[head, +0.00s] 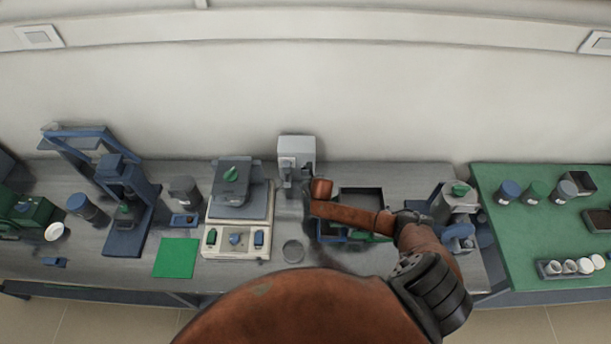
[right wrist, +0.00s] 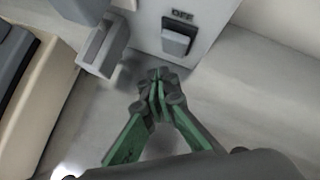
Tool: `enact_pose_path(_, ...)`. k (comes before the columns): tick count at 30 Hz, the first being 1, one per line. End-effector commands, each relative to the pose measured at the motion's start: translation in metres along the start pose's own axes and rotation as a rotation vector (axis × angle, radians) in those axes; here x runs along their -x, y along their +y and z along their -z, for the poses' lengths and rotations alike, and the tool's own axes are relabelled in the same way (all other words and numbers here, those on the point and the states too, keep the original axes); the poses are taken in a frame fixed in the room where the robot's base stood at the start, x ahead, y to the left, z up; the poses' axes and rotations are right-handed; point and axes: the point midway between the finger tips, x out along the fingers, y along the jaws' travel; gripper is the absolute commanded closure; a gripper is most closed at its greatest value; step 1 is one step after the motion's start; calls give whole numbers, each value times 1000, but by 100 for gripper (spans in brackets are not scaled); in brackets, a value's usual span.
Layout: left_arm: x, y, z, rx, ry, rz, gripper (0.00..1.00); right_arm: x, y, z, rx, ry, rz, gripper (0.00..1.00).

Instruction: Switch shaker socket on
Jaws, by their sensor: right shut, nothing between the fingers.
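The socket box (head: 297,150) is a light grey box standing at the back of the grey bench, near the wall. In the right wrist view its front face (right wrist: 205,20) carries a grey rocker switch (right wrist: 178,40) under the label OFF. A grey block (right wrist: 100,45) sticks out beside the switch, to its left. My right gripper (right wrist: 160,82), with green fingers, is shut and empty. Its tips appear just below the switch in the picture; I cannot tell whether they touch the box. In the head view my right arm's orange links hide most of this gripper. My left gripper is not in view.
A cream shaker-like device (head: 238,240) with knobs stands left of the box. A dark open tray (head: 362,197) lies right of it, partly behind my arm. A blue press (head: 125,240) and a green mat (head: 176,257) are farther left. A green table (head: 530,240) stands right.

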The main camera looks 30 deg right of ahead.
Motion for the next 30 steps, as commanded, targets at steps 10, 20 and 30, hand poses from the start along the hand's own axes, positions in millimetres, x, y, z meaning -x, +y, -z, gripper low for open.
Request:
enact_pose_path(10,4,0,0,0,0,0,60,4,2,2,2,0,-1,100)
enact_pose_path(20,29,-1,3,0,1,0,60,26,18,16,1,1,-1,100)
enact_pose_path(30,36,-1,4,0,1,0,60,35,26,25,0,-1,0,100)
